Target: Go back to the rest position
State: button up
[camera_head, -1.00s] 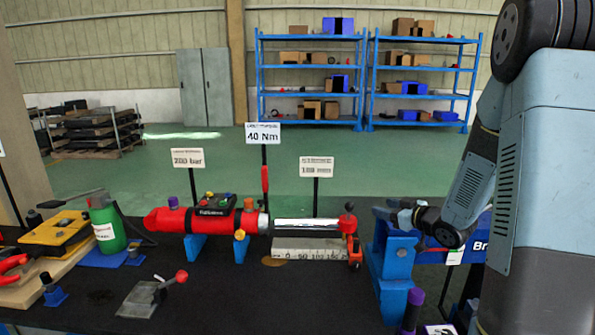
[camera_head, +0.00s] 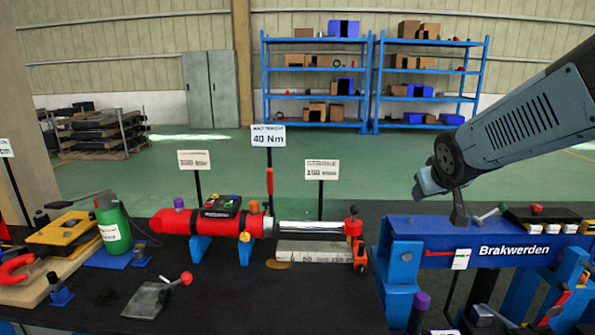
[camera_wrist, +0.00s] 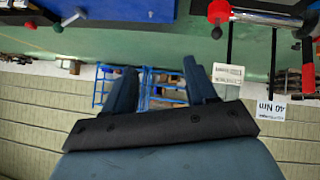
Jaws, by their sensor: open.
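My gripper (camera_wrist: 161,66) is open, with its two blue-grey fingers spread and nothing between them in the wrist view. That view is upside down, and the fingers point across the hall toward the blue shelves (camera_wrist: 160,88). In the head view my arm reaches in from the right edge, above the blue bench marked Brakwerden (camera_head: 430,228). The end appears above the bench and apart from the red cylinder (camera_head: 215,222).
The dark table (camera_head: 230,300) carries the red cylinder, a green bottle (camera_head: 115,236), a yellow tool (camera_head: 68,230) and a red-knobbed lever block (camera_head: 150,298). Signs on posts, including the 40 Nm sign (camera_head: 268,136), rise behind it.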

jog(key=s+a+g+y, duration=0.1)
jog(key=s+a+g, duration=0.1)
jog(key=s, duration=0.7)
jog(key=s+a+r+m+g+y, duration=0.1)
jog(key=s+a, duration=0.3)
jog(key=s, duration=0.4)
jog(key=shift+s+a+r+g, duration=0.15)
jog(key=shift+s+g, duration=0.25)
jog(key=shift+g, duration=0.1)
dwell(0.5)
